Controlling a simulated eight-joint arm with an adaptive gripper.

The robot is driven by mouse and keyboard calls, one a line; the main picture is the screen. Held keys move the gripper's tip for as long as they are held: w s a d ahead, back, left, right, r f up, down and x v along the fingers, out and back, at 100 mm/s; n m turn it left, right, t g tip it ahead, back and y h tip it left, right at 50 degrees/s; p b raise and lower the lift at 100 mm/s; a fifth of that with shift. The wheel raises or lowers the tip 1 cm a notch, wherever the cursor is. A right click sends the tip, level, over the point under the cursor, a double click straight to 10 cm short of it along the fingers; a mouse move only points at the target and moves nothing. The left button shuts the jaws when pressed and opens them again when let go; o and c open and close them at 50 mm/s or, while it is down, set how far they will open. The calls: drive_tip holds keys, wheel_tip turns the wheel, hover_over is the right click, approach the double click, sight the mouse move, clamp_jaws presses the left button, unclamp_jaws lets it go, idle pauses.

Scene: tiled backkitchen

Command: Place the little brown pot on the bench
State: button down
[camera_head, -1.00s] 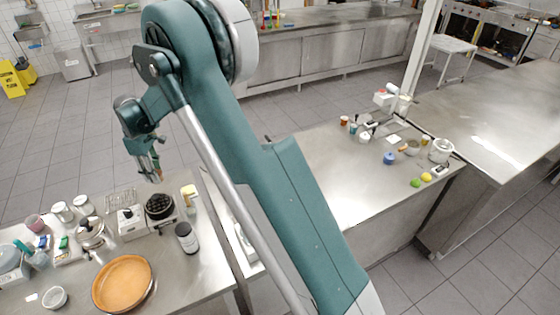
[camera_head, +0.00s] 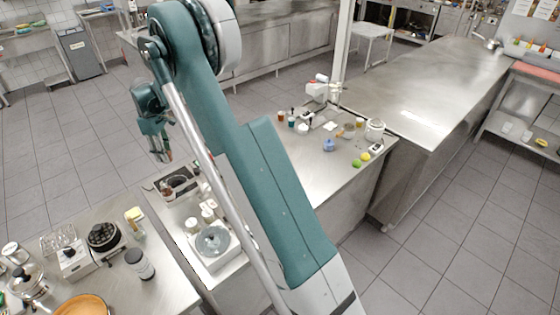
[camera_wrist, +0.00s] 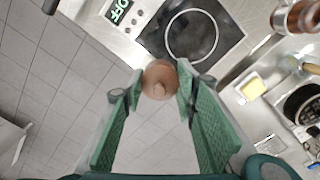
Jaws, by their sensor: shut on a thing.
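My gripper (camera_head: 163,154) hangs in the air at the upper left of the head view. In the wrist view its two green finger pads (camera_wrist: 160,100) are shut on the little brown pot (camera_wrist: 160,79), a small round brown thing with a knob facing the camera. The pot is too small to make out clearly in the head view. Behind it in the wrist view are floor tiles and a counter edge. A steel bench (camera_head: 325,176) with small goods on it stands right of my arm; another steel bench (camera_head: 172,282) is at the lower left.
The left bench holds a black round-topped appliance (camera_head: 103,236), a dark jar (camera_head: 140,264) and an orange-brown dish (camera_head: 82,305). A blue pot (camera_head: 328,145) and green fruit (camera_head: 356,163) stand on the right bench.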

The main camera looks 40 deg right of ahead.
drive_tip(key=s+d+m, duration=0.2)
drive_tip(key=s+d, duration=0.1)
drive_tip(key=d, duration=1.6)
drive_tip(key=s+d+m, duration=0.2)
drive_tip(key=s+d, duration=0.1)
drive_tip(key=d, duration=1.5)
drive_tip(key=s+d+m, duration=0.1)
drive_tip(key=s+d, duration=0.5)
drive_tip(key=d, duration=0.4)
drive_tip(key=s+d+m, duration=0.1)
drive_tip(key=s+d, duration=0.6)
drive_tip(key=d, duration=0.4)
drive_tip(key=s+d+m, duration=0.2)
drive_tip(key=s+d, duration=0.4)
drive_tip(key=d, duration=0.4)
drive_tip(key=shift+s+d, duration=0.2)
drive_tip(key=shift+s, duration=0.05)
drive_tip(key=shift+f+p, duration=0.45)
drive_tip(key=shift+f, duration=2.65)
drive_tip(key=shift+f, duration=0.1)
drive_tip(key=shift+f, duration=1.8)
